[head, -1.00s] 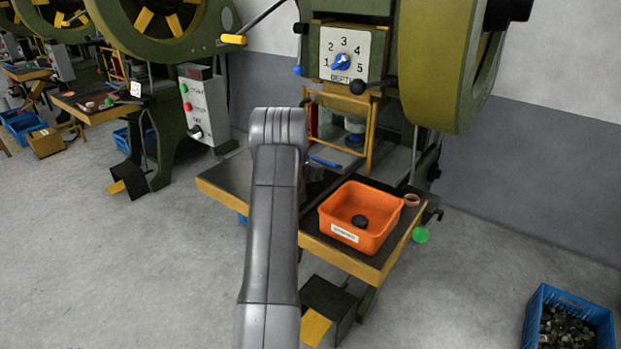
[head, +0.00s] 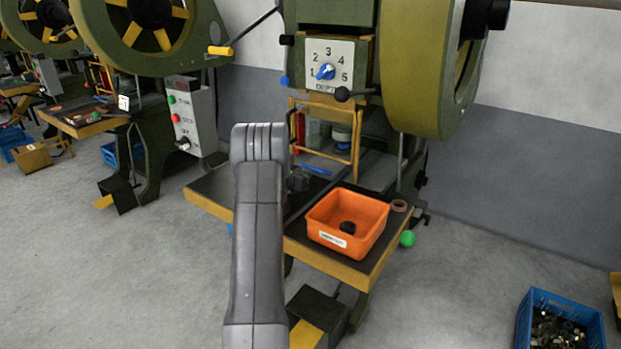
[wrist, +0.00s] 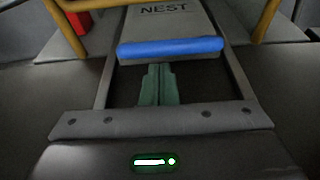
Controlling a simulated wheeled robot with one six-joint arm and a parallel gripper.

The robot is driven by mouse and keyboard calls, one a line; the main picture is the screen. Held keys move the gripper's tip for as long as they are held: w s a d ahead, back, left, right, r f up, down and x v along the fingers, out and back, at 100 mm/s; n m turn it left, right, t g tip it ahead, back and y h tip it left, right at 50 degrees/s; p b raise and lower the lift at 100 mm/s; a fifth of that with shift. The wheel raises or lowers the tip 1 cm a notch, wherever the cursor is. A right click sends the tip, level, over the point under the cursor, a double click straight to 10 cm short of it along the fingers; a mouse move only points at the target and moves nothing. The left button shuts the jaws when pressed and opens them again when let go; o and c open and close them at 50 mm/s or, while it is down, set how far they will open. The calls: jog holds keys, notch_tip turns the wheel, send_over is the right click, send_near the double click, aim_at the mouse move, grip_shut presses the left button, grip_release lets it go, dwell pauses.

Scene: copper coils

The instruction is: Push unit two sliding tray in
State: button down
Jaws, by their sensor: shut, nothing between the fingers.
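The sliding tray is a grey plate marked NEST (wrist: 165,14) with a blue handle bar (wrist: 171,47) across its near edge, lying between two rails in the wrist view. In the head view the blue handle (head: 317,169) shows small on the dark bench of the green press, below the yellow guard frame. My gripper (wrist: 157,66) shows as two green fingers pressed together, empty, tips at the near side of the handle and centred a little left of its middle. I cannot tell whether they touch it. In the head view my arm hides most of the gripper.
An orange bin (head: 345,225) with a dark piece inside stands on the bench, right of my arm. A copper-coloured ring (head: 398,205) lies beside it. The yellow guard frame (head: 325,135) stands around the tray area. A blue crate (head: 562,325) is on the floor at right.

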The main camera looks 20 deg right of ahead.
jog(key=v, duration=1.1)
jog(key=shift+f, duration=0.1)
jog(key=x, duration=0.8)
jog(key=p+x, duration=0.1)
jog(key=x, duration=0.3)
jog(key=shift+w+d+r, duration=0.15)
jog(key=shift+d+r, duration=0.1)
jog(key=shift+d, duration=0.1)
jog(key=shift+w+d, duration=0.4)
jog(key=shift+w, duration=0.05)
